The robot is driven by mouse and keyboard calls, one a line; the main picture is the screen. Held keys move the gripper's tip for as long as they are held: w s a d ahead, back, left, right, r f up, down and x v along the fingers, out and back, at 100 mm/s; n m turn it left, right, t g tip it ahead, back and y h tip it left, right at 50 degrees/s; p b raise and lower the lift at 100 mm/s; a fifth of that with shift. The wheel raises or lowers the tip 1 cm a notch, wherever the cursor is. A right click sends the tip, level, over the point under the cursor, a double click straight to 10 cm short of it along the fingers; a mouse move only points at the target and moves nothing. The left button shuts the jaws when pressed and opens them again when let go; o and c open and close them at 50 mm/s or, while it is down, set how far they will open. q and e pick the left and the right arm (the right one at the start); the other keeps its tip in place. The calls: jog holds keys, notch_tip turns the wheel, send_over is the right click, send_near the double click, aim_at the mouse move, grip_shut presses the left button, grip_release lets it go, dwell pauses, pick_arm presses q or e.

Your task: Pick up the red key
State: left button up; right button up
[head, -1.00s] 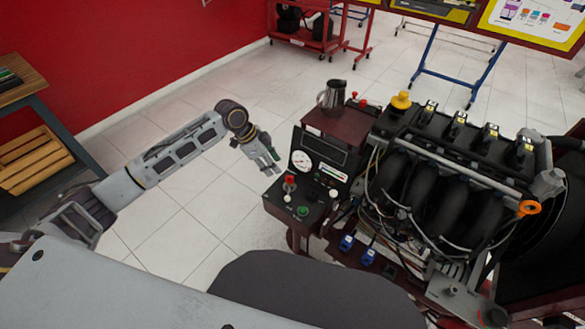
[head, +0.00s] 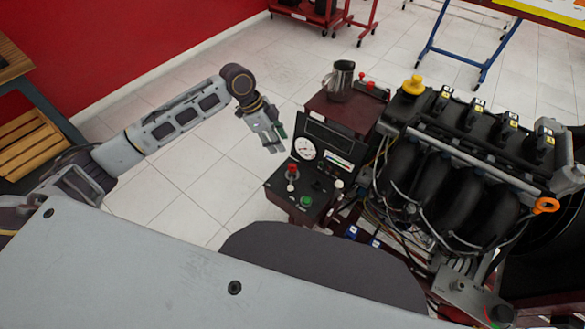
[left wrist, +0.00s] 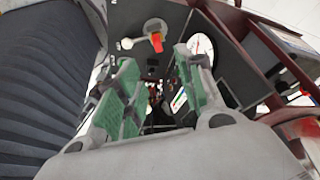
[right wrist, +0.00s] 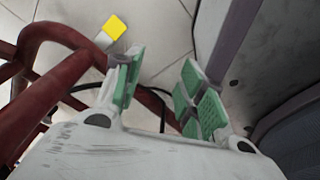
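The red key (head: 292,170) stands in a switch on the front left of the dark control panel (head: 309,202). In the left wrist view the red key (left wrist: 157,42) shows beyond the fingertips, upper middle. My left gripper (head: 272,137) is above and left of the key in the head view, apart from it. Its green-padded fingers (left wrist: 155,68) are spread with nothing between them. My right gripper is out of the head view. In the right wrist view its fingers (right wrist: 162,68) are apart and empty, above the floor beside dark red tubes.
A round gauge (head: 305,149) and a green button (head: 306,201) sit near the key. The engine (head: 460,170) fills the right. Open floor lies left of the panel. A yellow item (right wrist: 114,27) shows below my right gripper.

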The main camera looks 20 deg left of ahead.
pick_arm(q)
send_over(291, 165)
jog(key=a, duration=0.2)
notch_tip(291, 165, down, 6)
jog(key=shift+b+x, duration=0.45)
jog(key=shift+x, duration=0.3)
pick_arm(e)
jog(key=shift+w+a+r, duration=0.1)
jog(key=shift+w+a, duration=0.2)
jog(key=shift+w, duration=0.2)
jog(key=shift+w+a+r, duration=0.1)
jog(key=shift+w+a, duration=0.15)
jog(key=shift+w, duration=0.25)
pick_arm(q)
jog(key=shift+f, duration=0.15)
pick_arm(e)
jog(key=shift+s+f, duration=0.1)
jog(key=shift+s, duration=0.05)
